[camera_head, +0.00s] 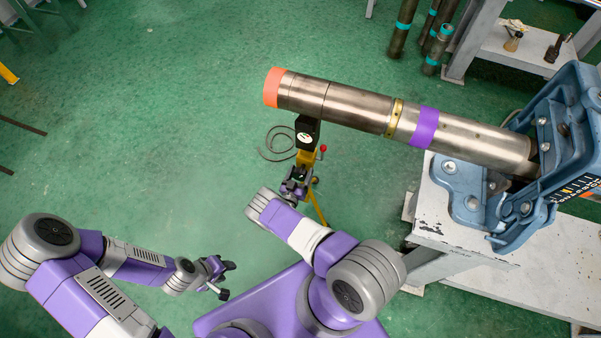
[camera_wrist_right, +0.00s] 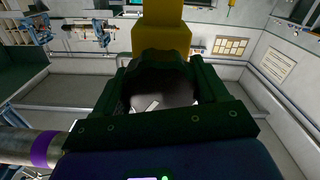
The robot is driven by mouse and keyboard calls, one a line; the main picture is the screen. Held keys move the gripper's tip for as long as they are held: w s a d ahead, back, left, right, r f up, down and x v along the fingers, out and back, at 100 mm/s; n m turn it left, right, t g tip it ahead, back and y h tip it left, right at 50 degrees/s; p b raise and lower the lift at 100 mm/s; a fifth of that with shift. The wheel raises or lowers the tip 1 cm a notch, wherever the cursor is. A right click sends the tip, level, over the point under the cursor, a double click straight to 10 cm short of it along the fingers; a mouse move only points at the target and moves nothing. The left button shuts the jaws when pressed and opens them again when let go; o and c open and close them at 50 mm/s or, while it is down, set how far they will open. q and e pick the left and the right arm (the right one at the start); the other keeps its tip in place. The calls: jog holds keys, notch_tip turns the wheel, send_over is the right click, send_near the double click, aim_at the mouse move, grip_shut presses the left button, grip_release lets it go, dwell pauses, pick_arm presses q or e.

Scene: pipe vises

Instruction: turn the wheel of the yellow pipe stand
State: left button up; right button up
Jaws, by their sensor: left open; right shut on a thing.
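The yellow pipe stand (camera_head: 306,160) stands under the long metal pipe (camera_head: 360,108), with a dark head on top and a red knob at its side. My right gripper (camera_head: 297,176) is at the stand just below the head. In the right wrist view the yellow post (camera_wrist_right: 160,38) rises behind a dark rounded part (camera_wrist_right: 162,64), which looks like the wheel. My right gripper's fingers (camera_wrist_right: 162,85) are shut around that part, and shadow hides its outline. My left gripper (camera_head: 222,278) is open and empty over the floor, well away from the stand.
A blue vise (camera_head: 466,205) on a worn white bench (camera_head: 440,228) holds the pipe's right end. An orange band (camera_head: 272,87) marks the pipe's free end. A cable (camera_head: 275,147) lies behind the stand. The green floor on the left is mostly clear.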

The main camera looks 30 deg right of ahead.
aim_at(299, 178)
jog(key=o, duration=1)
jog(key=shift+o, duration=0.2)
jog(key=shift+p+v, duration=0.5)
jog(key=shift+v, duration=3.3)
